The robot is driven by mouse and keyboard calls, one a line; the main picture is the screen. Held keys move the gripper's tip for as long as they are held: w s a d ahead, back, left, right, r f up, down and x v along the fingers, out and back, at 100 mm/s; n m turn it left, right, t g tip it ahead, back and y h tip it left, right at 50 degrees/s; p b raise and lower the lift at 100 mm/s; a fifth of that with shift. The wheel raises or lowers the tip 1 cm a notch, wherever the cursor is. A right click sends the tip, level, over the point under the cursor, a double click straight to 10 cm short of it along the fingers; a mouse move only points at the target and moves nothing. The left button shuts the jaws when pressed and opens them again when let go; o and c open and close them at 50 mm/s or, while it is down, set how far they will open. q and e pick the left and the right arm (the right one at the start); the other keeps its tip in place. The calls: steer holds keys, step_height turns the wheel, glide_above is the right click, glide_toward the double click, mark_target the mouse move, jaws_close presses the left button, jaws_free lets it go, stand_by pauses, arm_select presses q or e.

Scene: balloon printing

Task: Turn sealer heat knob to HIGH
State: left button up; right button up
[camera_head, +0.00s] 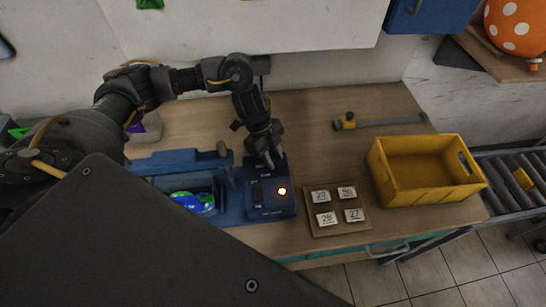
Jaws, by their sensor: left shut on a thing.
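The blue sealer (270,205) stands on the wooden table near the middle of the view, with a lit orange light on its top face. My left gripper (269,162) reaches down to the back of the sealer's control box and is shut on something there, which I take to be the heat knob. The fingers hide the knob, so its setting cannot be read. A dark switch shows on the left of the box top. My right gripper is not in view.
A board (337,208) with several numbered tiles lies right of the sealer. A yellow crate (424,171) stands further right, before a roller conveyor (513,178). A yellow and grey tool (378,122) lies behind. A large dark panel covers the lower left.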

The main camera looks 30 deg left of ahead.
arm_select(q)
steer(key=m+g, duration=0.1)
steer(key=m, duration=0.2)
steer(key=shift+w+m+y, duration=0.15)
steer(key=shift+m+y, duration=0.15)
steer(key=shift+m, duration=0.1)
steer(key=m+g, duration=0.1)
steer(key=m, duration=0.2)
steer(key=shift+w+d+m+y, duration=0.1)
steer(key=shift+m+y, duration=0.2)
steer(key=shift+y, duration=0.1)
steer(key=m+g, duration=0.1)
steer(key=m, duration=0.1)
steer(key=shift+m+y, duration=0.3)
steer(key=shift+y, duration=0.1)
steer(key=m, duration=0.2)
steer(key=m+y, duration=0.1)
steer(key=shift+w+d+m+g+b, duration=0.1)
steer(key=shift+d+m+g+b, duration=0.05)
steer(key=shift+m+g+b, duration=0.2)
steer(key=m+y+b, duration=0.1)
steer(key=m+y, duration=0.1)
steer(key=m, duration=0.3)
steer(key=shift+d, duration=0.15)
steer(key=shift+m, duration=0.25)
steer(key=o, duration=1)
steer(key=shift+c, duration=0.2)
